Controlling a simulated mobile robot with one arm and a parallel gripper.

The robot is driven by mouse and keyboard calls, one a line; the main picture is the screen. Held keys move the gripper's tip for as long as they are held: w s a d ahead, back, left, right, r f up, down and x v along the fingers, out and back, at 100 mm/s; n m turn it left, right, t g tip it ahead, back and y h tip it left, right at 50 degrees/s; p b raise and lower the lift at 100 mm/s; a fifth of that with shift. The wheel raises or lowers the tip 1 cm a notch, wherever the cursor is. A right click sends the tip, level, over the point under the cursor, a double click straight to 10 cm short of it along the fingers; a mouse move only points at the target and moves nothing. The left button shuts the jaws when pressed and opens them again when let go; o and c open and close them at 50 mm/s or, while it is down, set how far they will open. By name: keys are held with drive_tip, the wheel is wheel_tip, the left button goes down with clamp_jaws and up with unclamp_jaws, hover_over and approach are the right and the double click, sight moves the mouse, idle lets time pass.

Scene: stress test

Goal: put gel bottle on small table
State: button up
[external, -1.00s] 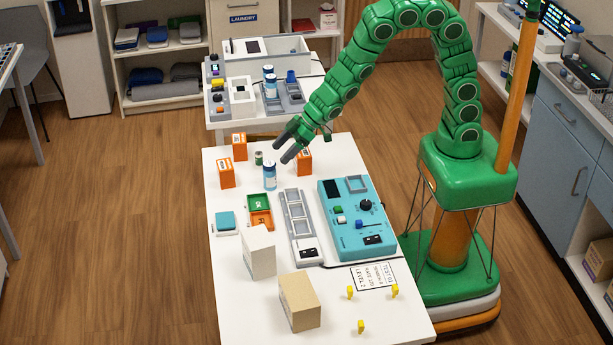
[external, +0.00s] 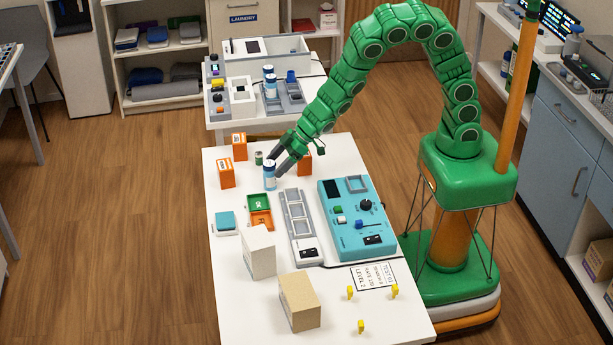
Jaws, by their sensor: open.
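Several orange boxes (external: 239,146) and a small green can (external: 258,158) stand close around the bottle. A green and orange tray (external: 261,212), a grey rack (external: 297,222) and a teal panel (external: 352,230) lie nearer. The small table is crowded with grey devices.

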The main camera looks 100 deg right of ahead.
sight(269, 173)
drive_tip(key=x, duration=0.3)
drive_tip(key=shift+s+d+f, duration=0.1)
drive_tip(key=shift+f, duration=0.15)
drive_tip(key=shift+w+f, duration=0.45)
drive_tip(key=shift+w, duration=0.05)
